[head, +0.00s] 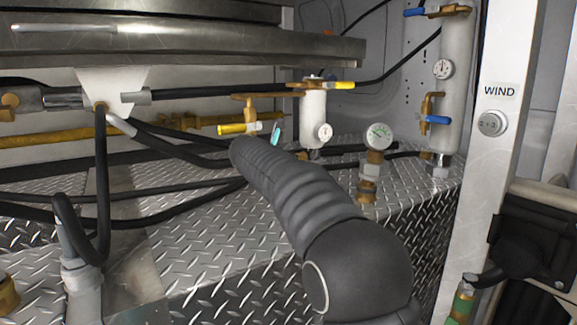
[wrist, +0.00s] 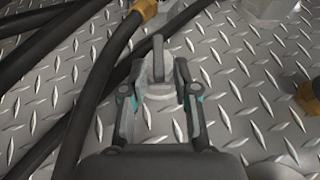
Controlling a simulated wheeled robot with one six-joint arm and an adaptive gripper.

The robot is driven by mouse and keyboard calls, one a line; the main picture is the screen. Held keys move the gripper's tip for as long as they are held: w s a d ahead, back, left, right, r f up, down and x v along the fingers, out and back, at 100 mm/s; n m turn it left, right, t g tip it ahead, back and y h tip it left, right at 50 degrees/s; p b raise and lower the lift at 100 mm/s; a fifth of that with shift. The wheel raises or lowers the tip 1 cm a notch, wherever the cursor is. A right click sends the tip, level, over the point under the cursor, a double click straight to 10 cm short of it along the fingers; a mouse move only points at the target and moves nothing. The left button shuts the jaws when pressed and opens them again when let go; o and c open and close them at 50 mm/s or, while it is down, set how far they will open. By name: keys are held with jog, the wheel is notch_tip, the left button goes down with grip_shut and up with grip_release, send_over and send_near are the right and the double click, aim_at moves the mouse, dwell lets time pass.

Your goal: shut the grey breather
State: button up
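In the wrist view a small grey fitting with an upright grey lever (wrist: 158,58) stands between the fingertips of my gripper (wrist: 158,88); I take it for the grey breather. The fingers are spread, one on each side of it, with teal pads showing on their inner sides. I cannot tell whether either finger touches it. In the head view my arm hides most of my gripper, and only a teal-edged piece (head: 275,134) shows past the arm's end. I cannot pick out the grey breather there.
Black hoses (wrist: 85,85) run close along the left in the wrist view. In the head view, yellow-handled valves (head: 237,128), a pressure gauge (head: 379,136) and blue-handled valves (head: 437,119) stand around the diamond-plate deck (head: 215,250). A metal shelf (head: 180,45) overhangs it.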

jog(key=shift+s+a+r, duration=0.1)
jog(key=v, duration=1.1)
jog(key=shift+s+a, duration=0.15)
jog(key=shift+s, duration=0.2)
